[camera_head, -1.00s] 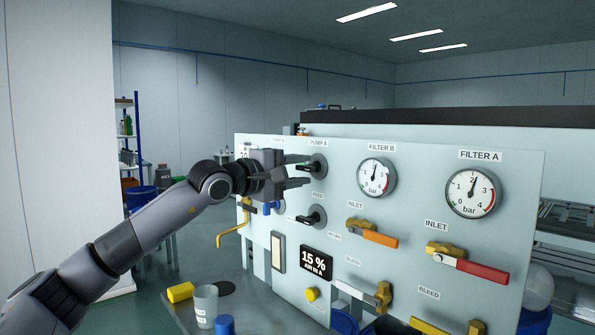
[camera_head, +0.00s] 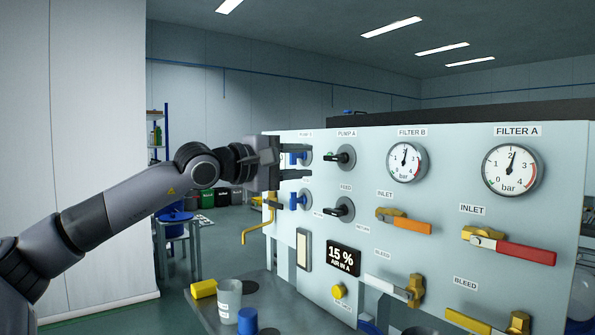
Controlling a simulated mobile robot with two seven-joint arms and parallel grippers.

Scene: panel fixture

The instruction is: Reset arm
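My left gripper (camera_head: 301,161) is in front of the upper left part of the panel (camera_head: 375,262). Its two fingers are spread apart and point right, one above the other. A blue-handled knob (camera_head: 302,157) shows between the fingers; nothing appears clamped, though I cannot tell how far the fingers are from it. Right of the fingertips, the black PUMP A knob (camera_head: 345,157) is clear of the gripper, its handle pointing left. My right gripper is not in view.
The panel also holds the black FEED knob (camera_head: 342,209), a second blue knob (camera_head: 299,200), two gauges (camera_head: 406,162) (camera_head: 512,169), an orange lever (camera_head: 411,225) and a red lever (camera_head: 525,252). A yellow block (camera_head: 203,289), a cup (camera_head: 229,301) and a blue cylinder (camera_head: 247,320) stand below.

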